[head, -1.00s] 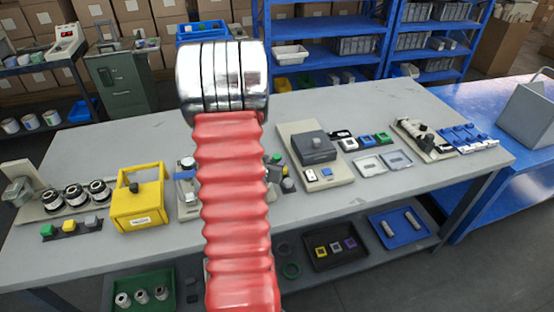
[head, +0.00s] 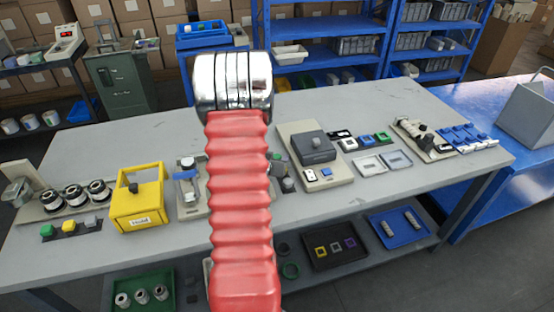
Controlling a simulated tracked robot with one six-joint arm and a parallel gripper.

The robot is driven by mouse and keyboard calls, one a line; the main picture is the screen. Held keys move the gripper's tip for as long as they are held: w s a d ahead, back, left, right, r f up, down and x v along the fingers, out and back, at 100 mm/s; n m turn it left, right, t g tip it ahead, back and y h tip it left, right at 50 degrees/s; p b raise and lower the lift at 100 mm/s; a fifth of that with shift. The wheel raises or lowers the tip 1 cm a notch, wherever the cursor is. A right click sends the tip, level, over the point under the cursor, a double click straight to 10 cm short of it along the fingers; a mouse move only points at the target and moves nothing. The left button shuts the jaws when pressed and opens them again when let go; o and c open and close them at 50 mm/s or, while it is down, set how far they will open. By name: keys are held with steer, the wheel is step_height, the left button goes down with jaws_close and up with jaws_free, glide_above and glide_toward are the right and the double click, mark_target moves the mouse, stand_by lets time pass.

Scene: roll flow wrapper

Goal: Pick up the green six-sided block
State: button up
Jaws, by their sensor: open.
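A small green block (head: 47,230) stands at the left end of a dark strip near the front left edge of the grey table. A yellow block (head: 69,226) and a grey block (head: 91,221) stand to its right on the same strip. The green block looks faceted, but it is too small to count its sides. My red ribbed arm with its chrome joint rises through the middle of the view, to the right of these blocks. My gripper is not in view.
A yellow box frame (head: 137,203) stands right of the strip. Several black-and-silver cylinders (head: 74,196) stand on a board behind it. A grey device (head: 314,147) sits on a base right of my arm. The table's back left (head: 120,145) is clear.

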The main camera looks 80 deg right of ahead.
steer(key=c, duration=1.1)
steer(key=shift+r, duration=0.1)
steer(key=shift+r, duration=4.95)
